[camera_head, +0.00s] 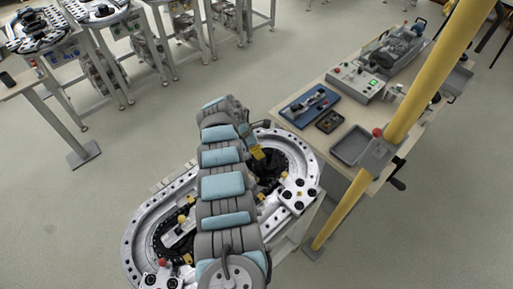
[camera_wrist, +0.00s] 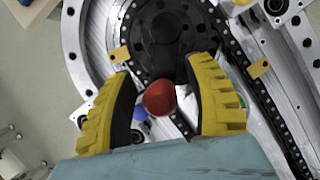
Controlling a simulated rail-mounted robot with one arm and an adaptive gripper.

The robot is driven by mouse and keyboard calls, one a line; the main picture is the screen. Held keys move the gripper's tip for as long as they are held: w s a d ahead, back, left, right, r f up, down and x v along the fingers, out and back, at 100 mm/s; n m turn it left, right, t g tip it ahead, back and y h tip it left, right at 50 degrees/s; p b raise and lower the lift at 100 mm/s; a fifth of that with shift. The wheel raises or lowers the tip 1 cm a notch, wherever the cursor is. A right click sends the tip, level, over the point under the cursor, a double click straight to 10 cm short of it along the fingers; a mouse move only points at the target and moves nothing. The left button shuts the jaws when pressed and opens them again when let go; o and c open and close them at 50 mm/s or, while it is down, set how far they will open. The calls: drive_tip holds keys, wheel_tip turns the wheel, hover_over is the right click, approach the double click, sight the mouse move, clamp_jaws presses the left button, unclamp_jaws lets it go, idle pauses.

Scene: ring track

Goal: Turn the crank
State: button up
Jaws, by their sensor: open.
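In the wrist view, my gripper (camera_wrist: 160,105) is open, with its two yellow ribbed fingers spread apart. A red knob (camera_wrist: 160,98) shows between the fingers, with a clear gap on both sides. A black round hub (camera_wrist: 160,35) with a dark arm lies just above the knob in the picture, and the knob seems to belong to this crank. In the head view, my arm hides most of the crank area. The ring track (camera_head: 130,240) shows on both sides of my arm, and a yellow finger of my gripper (camera_head: 257,153) shows beside it.
A workbench (camera_head: 345,128) to the right bears a control box (camera_head: 355,82), a blue tray (camera_head: 310,105) and a grey tray (camera_head: 352,145). A yellow pole (camera_head: 430,75) crosses the right side. More track tables stand at the upper left. The floor between is clear.

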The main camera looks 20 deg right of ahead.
clamp_jaws()
